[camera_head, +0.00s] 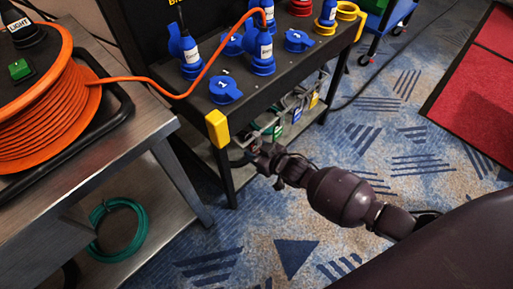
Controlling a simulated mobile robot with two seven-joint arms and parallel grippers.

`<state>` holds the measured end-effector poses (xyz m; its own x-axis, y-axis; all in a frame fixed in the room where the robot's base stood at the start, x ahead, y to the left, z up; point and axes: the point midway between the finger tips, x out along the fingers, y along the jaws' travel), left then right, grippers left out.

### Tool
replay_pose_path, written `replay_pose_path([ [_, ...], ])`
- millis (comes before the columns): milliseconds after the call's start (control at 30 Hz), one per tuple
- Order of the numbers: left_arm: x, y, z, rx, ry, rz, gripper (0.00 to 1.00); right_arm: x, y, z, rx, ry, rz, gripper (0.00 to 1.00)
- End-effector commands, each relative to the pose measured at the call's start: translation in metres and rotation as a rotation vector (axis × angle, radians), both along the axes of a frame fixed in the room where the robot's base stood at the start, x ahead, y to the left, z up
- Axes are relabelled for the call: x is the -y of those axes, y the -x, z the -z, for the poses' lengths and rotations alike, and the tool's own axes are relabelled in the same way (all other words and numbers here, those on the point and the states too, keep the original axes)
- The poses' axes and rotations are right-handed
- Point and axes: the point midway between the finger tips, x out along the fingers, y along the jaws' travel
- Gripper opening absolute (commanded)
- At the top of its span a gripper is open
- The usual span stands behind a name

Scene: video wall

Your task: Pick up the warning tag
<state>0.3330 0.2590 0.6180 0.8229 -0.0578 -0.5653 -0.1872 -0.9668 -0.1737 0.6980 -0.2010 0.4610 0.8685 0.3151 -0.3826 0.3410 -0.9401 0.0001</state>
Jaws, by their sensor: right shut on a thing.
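My right gripper (248,156) reaches in from the right, beside the front leg and below the yellow corner piece (217,129) of the black bench. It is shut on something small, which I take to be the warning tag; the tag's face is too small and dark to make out. My left gripper is not in view.
The black bench (285,73) carries blue, red and yellow sockets. An orange cable runs to an orange reel (45,115) on a metal table (100,150) at left. A green coiled hose (118,235) lies on its lower shelf. The patterned carpet (390,125) is mostly clear.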

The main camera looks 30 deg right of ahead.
Motion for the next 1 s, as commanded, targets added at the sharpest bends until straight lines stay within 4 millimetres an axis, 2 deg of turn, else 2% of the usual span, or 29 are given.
replay_pose_path([
  [233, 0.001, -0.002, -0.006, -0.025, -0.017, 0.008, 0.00, 0.000, -0.003, -0.025, 0.010, 0.001, -0.001, 0.25],
  [300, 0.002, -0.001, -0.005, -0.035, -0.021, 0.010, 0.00, 0.005, 0.012, -0.019, 0.003, 0.000, 0.001, 0.25],
  [800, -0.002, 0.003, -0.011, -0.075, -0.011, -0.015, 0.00, 0.045, 0.120, -0.019, 0.003, 0.001, 0.001, 0.25],
  [1000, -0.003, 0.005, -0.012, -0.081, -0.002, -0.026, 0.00, 0.056, 0.151, -0.017, 0.002, 0.000, 0.001, 0.25],
])
